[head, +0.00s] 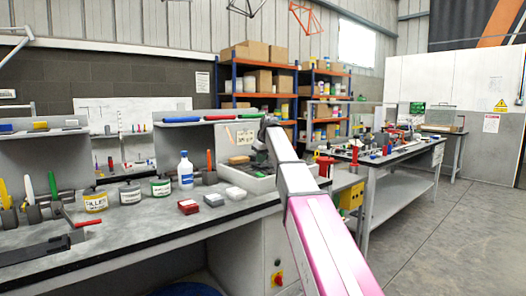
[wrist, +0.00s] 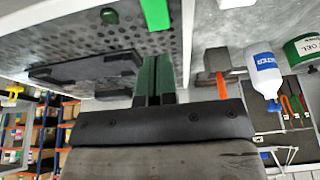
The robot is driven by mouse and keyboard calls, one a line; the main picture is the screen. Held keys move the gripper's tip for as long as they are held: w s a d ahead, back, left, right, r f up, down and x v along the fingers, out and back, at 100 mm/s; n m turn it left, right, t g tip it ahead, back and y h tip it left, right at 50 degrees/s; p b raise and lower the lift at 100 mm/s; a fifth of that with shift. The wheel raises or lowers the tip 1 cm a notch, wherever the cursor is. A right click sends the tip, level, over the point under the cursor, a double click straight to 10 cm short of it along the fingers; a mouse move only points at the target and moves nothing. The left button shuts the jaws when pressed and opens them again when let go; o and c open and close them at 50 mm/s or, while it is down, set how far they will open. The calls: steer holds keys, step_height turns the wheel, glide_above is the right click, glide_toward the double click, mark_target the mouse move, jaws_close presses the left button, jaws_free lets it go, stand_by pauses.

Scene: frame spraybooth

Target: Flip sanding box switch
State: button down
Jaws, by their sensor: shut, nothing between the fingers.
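My gripper (head: 268,124) is above the box, partly hidden by my arm. In the wrist view its dark green fingers (wrist: 154,78) are together and empty. No clear switch shows at the fingertips.
A blue-white bottle (head: 185,170), several labelled tins (head: 131,193) and small red and grey boxes (head: 188,206) stand left of the sanding box. A shelf (head: 190,122) of coloured tools hangs behind. A second bench (head: 395,150) stands right; the floor there is clear.

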mark_target(259, 174)
steer(key=x, duration=0.5)
steer(key=shift+s+d+f, duration=0.15)
steer(key=shift+s, duration=0.2)
steer(key=shift+w+f, duration=0.15)
steer(key=shift+f, duration=0.35)
